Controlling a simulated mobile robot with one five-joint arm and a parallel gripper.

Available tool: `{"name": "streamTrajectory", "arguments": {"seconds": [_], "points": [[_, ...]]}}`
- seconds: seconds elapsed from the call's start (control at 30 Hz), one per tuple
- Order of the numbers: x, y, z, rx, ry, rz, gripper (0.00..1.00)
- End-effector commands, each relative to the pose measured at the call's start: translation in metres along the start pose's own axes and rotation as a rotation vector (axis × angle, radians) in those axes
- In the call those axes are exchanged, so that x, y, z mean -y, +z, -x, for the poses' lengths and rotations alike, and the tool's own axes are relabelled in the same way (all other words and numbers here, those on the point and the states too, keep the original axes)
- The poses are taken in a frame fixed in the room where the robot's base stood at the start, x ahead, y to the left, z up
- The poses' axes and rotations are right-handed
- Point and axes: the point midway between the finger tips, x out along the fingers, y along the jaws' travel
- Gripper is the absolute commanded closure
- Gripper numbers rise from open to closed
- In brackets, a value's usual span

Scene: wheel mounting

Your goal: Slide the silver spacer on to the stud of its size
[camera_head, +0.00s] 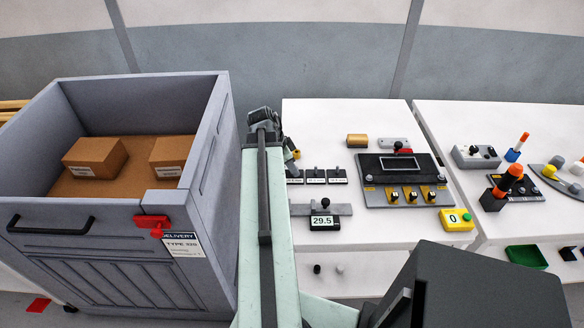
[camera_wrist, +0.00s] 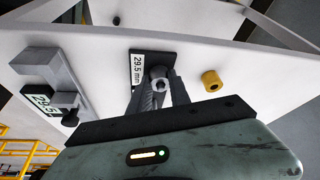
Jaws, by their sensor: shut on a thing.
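My gripper (camera_wrist: 160,90) is shut on the silver spacer (camera_wrist: 161,85), whose round end shows between the fingertips in the wrist view. It is at a black plate (camera_wrist: 170,54) with a label reading 29.5 mm. A grey rounded top shows right at the spacer; I cannot tell whether the spacer is around the stud or just over it. In the head view, several small studs on labelled plates (camera_head: 315,176) stand in a row on the white table, the left one partly hidden by my arm. My gripper is mostly hidden there.
A gold spacer (camera_wrist: 212,80) lies beside the plate. A gauge showing 29.5 (camera_head: 324,222) stands at the table's front; it also shows in the wrist view (camera_wrist: 42,98). A black panel (camera_head: 405,180) is at right. A grey delivery cart (camera_head: 110,215) with boxes stands left.

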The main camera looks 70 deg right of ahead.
Motion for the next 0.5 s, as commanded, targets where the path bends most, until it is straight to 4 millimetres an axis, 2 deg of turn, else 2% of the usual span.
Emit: {"name": "streamTrajectory", "arguments": {"seconds": [0.1, 0.13, 0.2, 0.5], "points": [[-0.0004, -0.0005, -0.0001, 0.0, 0.0, -0.001, 1.0], [-0.0004, -0.0005, -0.0001, 0.0, 0.0, -0.001, 0.68], [-0.0004, -0.0005, -0.0002, 0.0, 0.0, -0.001, 0.51], [-0.0003, -0.0005, 0.0002, 0.0, 0.0, -0.001, 0.51]]}}
